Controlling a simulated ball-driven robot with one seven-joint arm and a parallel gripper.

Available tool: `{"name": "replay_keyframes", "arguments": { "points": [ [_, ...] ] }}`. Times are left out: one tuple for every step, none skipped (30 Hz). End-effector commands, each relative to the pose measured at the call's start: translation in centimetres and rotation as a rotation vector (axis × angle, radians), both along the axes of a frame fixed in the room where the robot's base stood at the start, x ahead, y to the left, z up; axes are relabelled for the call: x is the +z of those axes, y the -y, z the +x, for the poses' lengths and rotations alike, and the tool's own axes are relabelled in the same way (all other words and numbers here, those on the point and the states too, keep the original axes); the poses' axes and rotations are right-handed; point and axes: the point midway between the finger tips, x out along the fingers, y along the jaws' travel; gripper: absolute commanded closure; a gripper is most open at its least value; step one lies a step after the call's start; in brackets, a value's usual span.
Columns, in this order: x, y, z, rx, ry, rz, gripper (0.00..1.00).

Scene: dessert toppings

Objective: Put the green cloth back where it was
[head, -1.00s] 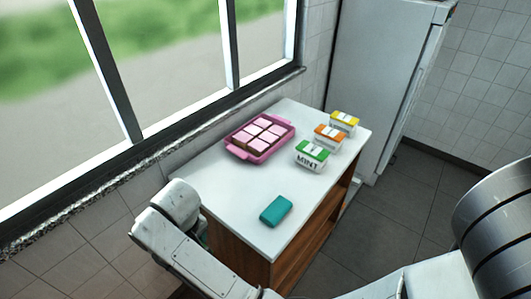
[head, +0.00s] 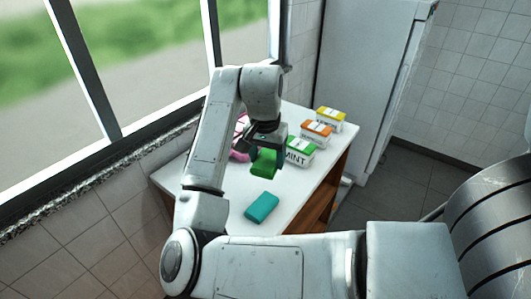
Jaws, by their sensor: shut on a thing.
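My gripper (head: 266,150) is over the middle of the white counter, pointing down. It is shut on the green cloth (head: 264,165), a bright green folded block just left of the box marked MINT. I cannot tell whether the cloth touches the counter. A teal block (head: 262,207), perhaps another folded cloth, lies on the counter nearer to me. My arm hides part of the counter behind the gripper.
A white box with a green top marked MINT (head: 299,153), an orange-topped box (head: 317,132) and a yellow-topped box (head: 330,118) line the counter's (head: 222,212) right side. A pink tray (head: 240,156) is mostly hidden behind my arm. The near left counter is clear.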

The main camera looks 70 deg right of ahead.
Motion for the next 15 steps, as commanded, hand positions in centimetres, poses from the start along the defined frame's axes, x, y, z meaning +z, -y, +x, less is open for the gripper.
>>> {"name": "replay_keyframes", "arguments": {
  "points": [
    [-0.5,0.1,-1.6,-0.082,0.002,0.000,0.64],
    [-0.6,0.1,-2.4,-0.125,0.002,0.000,0.64],
    [-0.7,-0.1,-3.4,-0.175,0.001,0.000,0.64],
    [-0.7,-0.2,-3.9,-0.204,0.001,0.000,0.64],
    [-0.8,-0.3,-4.4,-0.229,0.001,0.000,0.64],
    [-0.9,-0.4,-4.8,-0.255,0.000,0.000,0.64],
    [-1.0,-0.3,-5.0,-0.268,-0.001,0.000,0.64],
    [-1.1,-0.2,-5.0,-0.277,-0.001,-0.001,0.64],
    [-1.3,0.1,-4.8,-0.284,-0.002,-0.001,0.64],
    [-1.5,0.4,-4.6,-0.284,-0.002,-0.001,0.64],
    [-1.7,0.7,-4.3,-0.286,-0.003,-0.002,0.64],
    [-2.1,1.3,-3.7,-0.286,-0.005,0.000,0.64],
    [-2.4,1.8,-3.3,-0.284,-0.005,-0.002,0.64],
    [-2.8,2.3,-2.8,-0.285,-0.005,-0.001,0.64],
    [-3.2,3.0,-2.2,-0.285,-0.006,0.000,0.64]
  ]
}}
